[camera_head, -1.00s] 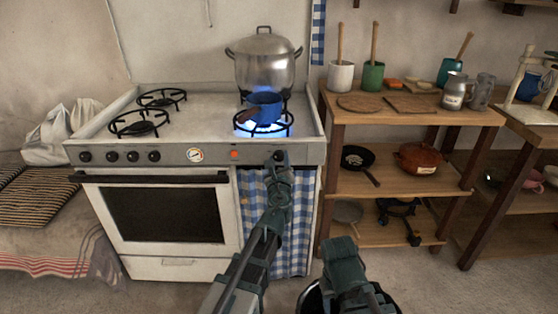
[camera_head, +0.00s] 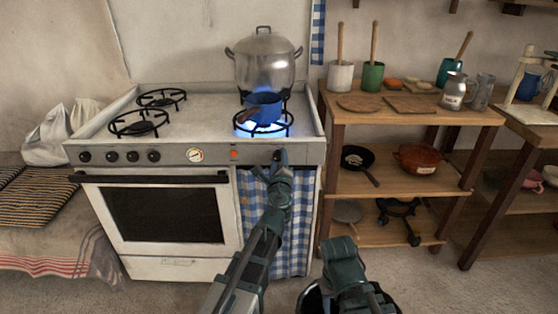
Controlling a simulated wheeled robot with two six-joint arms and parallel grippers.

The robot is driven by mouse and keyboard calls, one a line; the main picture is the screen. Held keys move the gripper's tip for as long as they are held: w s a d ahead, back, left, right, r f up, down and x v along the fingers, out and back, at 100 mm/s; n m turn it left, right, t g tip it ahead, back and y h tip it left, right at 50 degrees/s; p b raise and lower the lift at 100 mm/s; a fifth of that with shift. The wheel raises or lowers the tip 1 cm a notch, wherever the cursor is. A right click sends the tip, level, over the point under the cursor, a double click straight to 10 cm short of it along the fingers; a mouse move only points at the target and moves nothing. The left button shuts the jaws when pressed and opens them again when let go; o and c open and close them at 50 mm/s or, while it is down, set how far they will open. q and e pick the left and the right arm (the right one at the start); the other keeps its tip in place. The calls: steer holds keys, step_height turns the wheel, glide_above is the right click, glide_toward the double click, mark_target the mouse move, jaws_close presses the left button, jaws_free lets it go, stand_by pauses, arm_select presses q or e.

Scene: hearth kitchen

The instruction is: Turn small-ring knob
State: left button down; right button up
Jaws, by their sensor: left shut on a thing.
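The small-ring knob (camera_head: 278,155) is a dark knob at the right end of the stove's front panel. My left gripper (camera_head: 278,165) reaches up to it from below and is shut on it, covering part of it. The small front-right ring (camera_head: 284,132) burns with a blue flame under a blue pot (camera_head: 264,108) with a brown handle. My right arm shows at the bottom centre, well below the stove, and its fingers cannot be made out.
A large lidded metal pot (camera_head: 264,65) stands on the back-right burner. More knobs (camera_head: 132,157), a gauge and an orange light line the panel. The oven door handle (camera_head: 150,178) sticks out at left. A wooden shelf (camera_head: 390,186) stands right of the stove.

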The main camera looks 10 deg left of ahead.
arm_select(q)
steer(key=n, duration=0.4)
steer(key=shift+n, duration=1.9)
steer(key=shift+s+n, duration=0.1)
steer(key=shift+n, duration=0.2)
steer(key=shift+c, duration=1.8)
jaws_free()
